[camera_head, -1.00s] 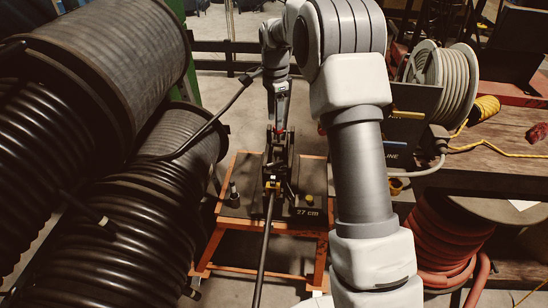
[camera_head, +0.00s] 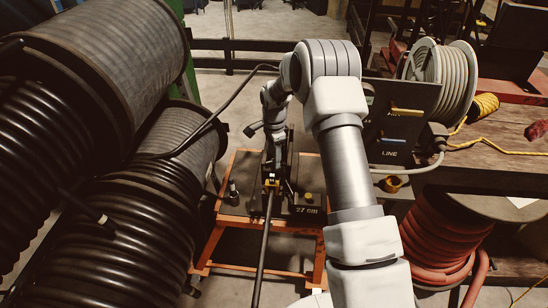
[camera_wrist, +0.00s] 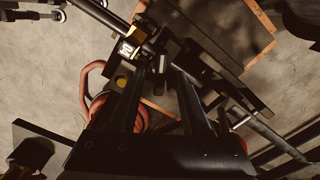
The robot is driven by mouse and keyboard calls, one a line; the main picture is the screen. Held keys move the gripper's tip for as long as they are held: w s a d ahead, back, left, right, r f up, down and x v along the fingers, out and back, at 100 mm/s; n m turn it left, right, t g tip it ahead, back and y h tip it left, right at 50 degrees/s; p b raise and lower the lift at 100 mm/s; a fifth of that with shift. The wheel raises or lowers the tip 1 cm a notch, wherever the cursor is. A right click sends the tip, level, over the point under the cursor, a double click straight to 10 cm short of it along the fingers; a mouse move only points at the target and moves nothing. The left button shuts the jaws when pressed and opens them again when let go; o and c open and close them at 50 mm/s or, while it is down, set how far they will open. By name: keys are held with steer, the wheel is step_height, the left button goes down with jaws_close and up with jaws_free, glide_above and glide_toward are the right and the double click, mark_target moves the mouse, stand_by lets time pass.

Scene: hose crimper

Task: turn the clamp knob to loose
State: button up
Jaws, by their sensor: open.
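The black crimper (camera_head: 267,183) stands on an orange-framed bench (camera_head: 228,210), with a dark hose (camera_head: 264,245) running from its front. A small yellow knob (camera_head: 309,197) sits at the right of the bench top, above the "27 cm" marking. A yellow round part shows in the wrist view (camera_wrist: 122,82) beside my left finger; I cannot tell surely which part is the clamp knob. My gripper (camera_wrist: 160,72) is open, its dark fingers reaching over the crimper, with a brass numbered block (camera_wrist: 126,47) just past them. In the head view my gripper blends into the dark crimper, and contact is unclear.
Large black hose reels (camera_head: 105,65) crowd the left. A panel marked LINE (camera_head: 400,125), a pale hose reel (camera_head: 440,80) and a wooden bench (camera_head: 490,165) stand on the right. A red hose coil (camera_head: 440,240) lies below. Floor shows behind the crimper.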

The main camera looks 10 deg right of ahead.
steer(key=shift+f, duration=0.35)
jaws_close()
